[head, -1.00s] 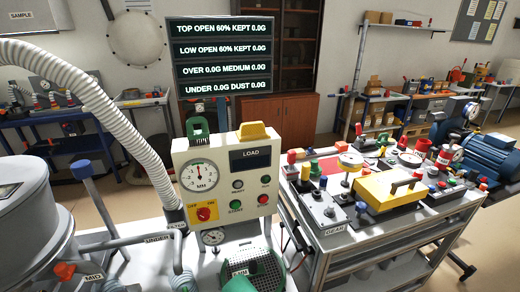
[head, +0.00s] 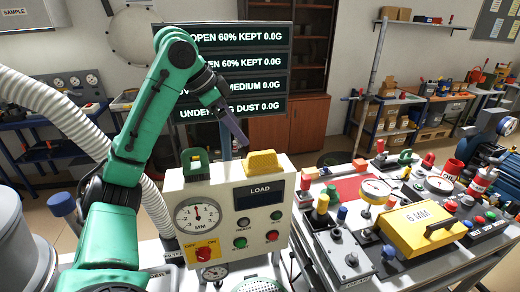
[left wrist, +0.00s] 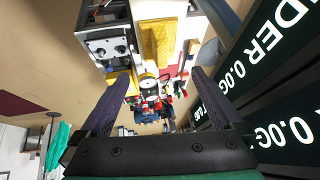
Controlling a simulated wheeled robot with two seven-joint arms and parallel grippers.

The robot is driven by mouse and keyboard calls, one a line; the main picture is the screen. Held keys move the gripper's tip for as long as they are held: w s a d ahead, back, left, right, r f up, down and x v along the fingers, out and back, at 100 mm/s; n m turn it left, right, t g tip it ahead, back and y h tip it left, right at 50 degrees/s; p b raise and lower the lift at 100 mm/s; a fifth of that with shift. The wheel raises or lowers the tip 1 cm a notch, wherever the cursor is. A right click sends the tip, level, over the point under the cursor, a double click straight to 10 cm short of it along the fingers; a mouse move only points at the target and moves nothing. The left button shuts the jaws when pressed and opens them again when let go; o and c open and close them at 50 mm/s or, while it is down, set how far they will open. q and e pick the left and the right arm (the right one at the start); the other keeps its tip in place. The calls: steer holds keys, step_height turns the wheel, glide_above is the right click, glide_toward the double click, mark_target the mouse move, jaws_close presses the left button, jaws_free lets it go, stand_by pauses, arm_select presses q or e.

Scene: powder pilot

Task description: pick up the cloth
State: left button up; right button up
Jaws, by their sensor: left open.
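The cloth (head: 263,162) is a folded yellow piece on top of the pale control box (head: 180,190), towards its right side. In the left wrist view the cloth (left wrist: 157,42) shows as a textured yellow patch beyond the fingertips, roughly between them. My left gripper (head: 236,132) is above and slightly left of the cloth, apart from it. In the left wrist view the left gripper (left wrist: 160,78) has its two dark fingers wide apart with nothing between them. My right gripper is not in view.
A green item (head: 196,166) sits on the box left of the cloth. Display panels (head: 250,65) stand behind the box. A bench to the right holds a yellow 6 MM case (head: 408,222) and several controls. A ribbed white hose (head: 60,118) curves at left.

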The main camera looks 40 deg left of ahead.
arm_select(q)
steer(key=w+a, duration=0.1)
glide_toward(265, 159)
steer(key=shift+w+d+f, duration=0.15)
steer(key=shift+d+f, duration=0.75)
steer(key=shift+f, duration=0.15)
steer(key=w+f, duration=0.1)
steer(key=w+f+p, duration=0.1)
steer(key=shift+w+a+f, duration=0.15)
steer(key=shift+a+f, duration=0.15)
steer(key=shift+a, duration=0.1)
steer(key=x, duration=0.1)
steer(key=p+x, duration=0.1)
steer(key=x, duration=0.1)
steer(key=shift+w+a+f+p, duration=0.2)
steer(key=shift+w+a+p, duration=0.1)
steer(key=shift+w+d+f, duration=0.1)
steer(key=shift+d+f, duration=0.1)
steer(key=shift+d, duration=0.25)
steer(key=c, duration=0.4)
steer(key=shift+a, duration=0.1)
steer(key=c, duration=1)
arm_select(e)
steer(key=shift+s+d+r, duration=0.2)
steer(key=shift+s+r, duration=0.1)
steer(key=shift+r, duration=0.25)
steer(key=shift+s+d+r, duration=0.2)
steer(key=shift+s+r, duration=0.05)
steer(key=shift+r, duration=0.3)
